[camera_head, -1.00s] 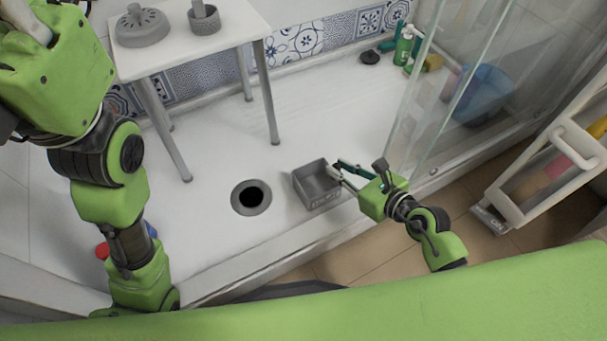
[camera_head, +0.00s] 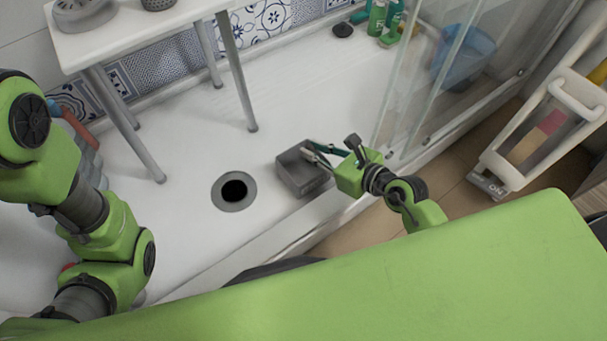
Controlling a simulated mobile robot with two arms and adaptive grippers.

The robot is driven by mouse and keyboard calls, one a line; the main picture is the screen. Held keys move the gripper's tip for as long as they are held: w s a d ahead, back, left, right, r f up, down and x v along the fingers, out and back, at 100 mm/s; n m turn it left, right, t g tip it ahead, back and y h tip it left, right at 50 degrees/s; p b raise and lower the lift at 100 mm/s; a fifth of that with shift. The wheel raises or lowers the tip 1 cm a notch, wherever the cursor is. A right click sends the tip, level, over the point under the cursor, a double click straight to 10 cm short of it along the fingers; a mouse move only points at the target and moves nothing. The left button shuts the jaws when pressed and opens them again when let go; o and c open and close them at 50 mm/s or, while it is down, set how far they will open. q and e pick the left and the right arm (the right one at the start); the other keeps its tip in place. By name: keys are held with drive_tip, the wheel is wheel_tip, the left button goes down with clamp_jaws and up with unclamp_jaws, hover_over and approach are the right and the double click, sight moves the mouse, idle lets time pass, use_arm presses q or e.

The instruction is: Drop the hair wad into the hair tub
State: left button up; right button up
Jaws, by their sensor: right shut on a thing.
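The hair tub, a small grey open box (camera_head: 294,178), stands on the white shower floor right of the round drain (camera_head: 234,191). My right gripper (camera_head: 309,151) reaches in from the right, with its fingertips over the tub's open top. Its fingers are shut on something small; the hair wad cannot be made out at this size. The fingers hide part of the tub's inside and far right rim. My left arm (camera_head: 90,225) fills the left edge, and its gripper is out of view.
A white stool (camera_head: 150,35) with grey items on top stands behind the drain. A glass shower screen (camera_head: 430,75) is at the right, with a blue bucket (camera_head: 465,55) behind it. A white rack (camera_head: 540,130) stands outside. The floor around the drain is clear.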

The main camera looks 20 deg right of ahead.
drive_tip(key=shift+w+f+b, duration=0.1)
drive_tip(key=shift+f+b, duration=0.2)
drive_tip(key=shift+f, duration=0.15)
drive_tip(key=shift+a, duration=0.1)
drive_tip(key=o, duration=0.8)
drive_tip(key=v, duration=1.2)
